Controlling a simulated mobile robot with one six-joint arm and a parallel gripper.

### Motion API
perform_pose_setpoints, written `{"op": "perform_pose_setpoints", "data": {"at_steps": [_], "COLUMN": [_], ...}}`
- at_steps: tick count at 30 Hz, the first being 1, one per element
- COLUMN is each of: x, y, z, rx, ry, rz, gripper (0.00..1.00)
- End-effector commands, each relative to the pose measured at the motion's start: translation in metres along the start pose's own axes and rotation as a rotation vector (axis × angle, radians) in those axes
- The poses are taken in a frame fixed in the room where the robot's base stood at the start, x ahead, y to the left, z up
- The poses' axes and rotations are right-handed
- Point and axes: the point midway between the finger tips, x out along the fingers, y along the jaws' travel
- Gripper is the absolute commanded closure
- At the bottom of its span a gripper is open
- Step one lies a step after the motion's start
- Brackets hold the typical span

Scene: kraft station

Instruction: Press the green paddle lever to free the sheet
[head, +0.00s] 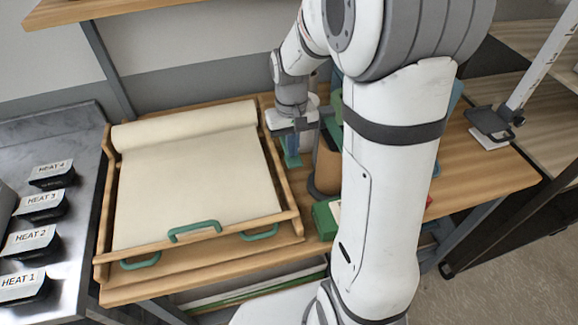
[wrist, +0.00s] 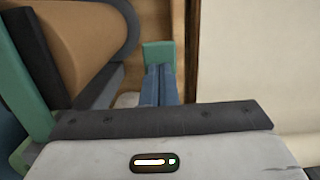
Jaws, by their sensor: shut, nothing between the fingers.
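The green paddle lever (wrist: 158,53) shows just beyond my fingertips in the wrist view. In the head view the paddle (head: 292,161) is a small green piece right of the wooden tray, under my gripper. My gripper (head: 290,146) is shut and empty, pointing down over it. Its closed blue-grey fingers (wrist: 159,82) line up with the paddle in the wrist view. I cannot tell whether they touch it. The cream sheet (head: 195,180) lies flat in the tray, with a roll at its back edge. The lever's base is hidden.
The wooden tray (head: 284,190) has green handles (head: 195,229) at its front. A brown cylinder (head: 327,168) stands close right of my gripper, with a green box (head: 325,218) in front.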

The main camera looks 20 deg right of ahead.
Motion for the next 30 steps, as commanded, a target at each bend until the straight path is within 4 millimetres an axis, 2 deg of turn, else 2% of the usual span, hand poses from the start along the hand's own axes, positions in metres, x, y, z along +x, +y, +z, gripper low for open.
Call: {"op": "perform_pose_setpoints", "data": {"at_steps": [3, 14, 25, 30], "x": [0.007, 0.008, 0.047, 0.052], "y": [0.000, 0.000, -0.001, -0.001], "z": [0.000, 0.000, -0.004, -0.004], "rx": [0.000, -0.001, -0.001, -0.001], "ry": [-0.001, -0.001, -0.001, -0.001], "rz": [0.000, 0.000, 0.000, 0.000], "gripper": [1.00, 1.00, 1.00, 1.00]}}
